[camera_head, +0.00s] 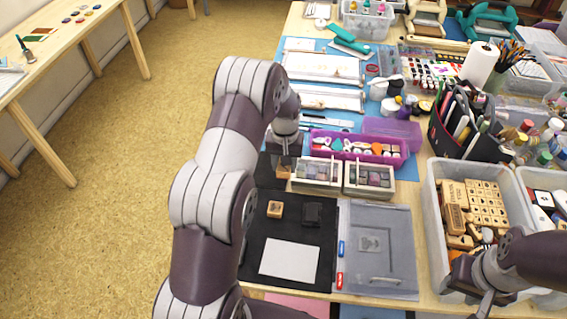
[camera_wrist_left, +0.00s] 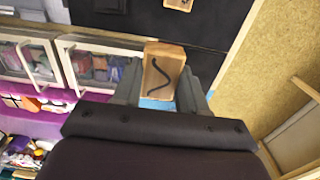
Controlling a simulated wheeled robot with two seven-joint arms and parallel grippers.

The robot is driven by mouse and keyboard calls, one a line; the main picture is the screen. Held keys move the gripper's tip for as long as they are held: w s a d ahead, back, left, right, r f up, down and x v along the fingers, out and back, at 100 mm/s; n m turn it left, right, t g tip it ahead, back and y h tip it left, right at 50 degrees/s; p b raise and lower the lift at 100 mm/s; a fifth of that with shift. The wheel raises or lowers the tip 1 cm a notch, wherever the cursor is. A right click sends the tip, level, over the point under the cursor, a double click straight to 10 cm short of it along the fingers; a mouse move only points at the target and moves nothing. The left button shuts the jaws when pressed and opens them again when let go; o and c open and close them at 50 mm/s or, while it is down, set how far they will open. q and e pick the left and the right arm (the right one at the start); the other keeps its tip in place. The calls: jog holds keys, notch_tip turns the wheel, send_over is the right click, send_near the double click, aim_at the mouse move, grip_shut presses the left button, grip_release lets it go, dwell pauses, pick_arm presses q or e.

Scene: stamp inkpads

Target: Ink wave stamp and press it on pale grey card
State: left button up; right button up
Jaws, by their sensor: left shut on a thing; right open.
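The wave stamp (camera_wrist_left: 163,72) is a small wooden block with a black wavy line on the face seen in the left wrist view. My left gripper (camera_head: 285,160) is shut on it above the far left part of the black mat (camera_head: 258,235); the arm partly hides this spot in the head view. A black inkpad (camera_head: 312,214) lies on the mat, with the pale card (camera_head: 290,262) flat in front of it. My right gripper (camera_head: 480,290) is open at the lower right, by the bin of wooden stamps, partly cut off by the picture's edge.
Another wooden stamp (camera_head: 274,209) lies left of the inkpad. A grey translucent case (camera_head: 378,250) lies right of the mat. Two clear boxes of inkpads (camera_head: 316,176) and a purple bin (camera_head: 357,147) stand behind. The clear bin (camera_head: 436,215) holds many wooden stamps.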

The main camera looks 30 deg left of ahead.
pick_arm(q)
jog(key=shift+w+d+r, duration=0.1)
jog(key=shift+d, duration=0.2)
jog(key=m, duration=0.1)
send_near(312, 212)
jog(key=w+a+r, duration=0.2)
jog(key=a, duration=0.1)
jog(key=shift+n, duration=0.8)
jog(key=s+d+f, duration=0.2)
jog(key=d, duration=0.1)
notch_tip(312, 212, down, 5)
jog(key=b, duration=0.4)
jog(key=shift+f, duration=0.25)
jog(key=shift+f+b, duration=0.4)
jog(key=shift+f, duration=0.05)
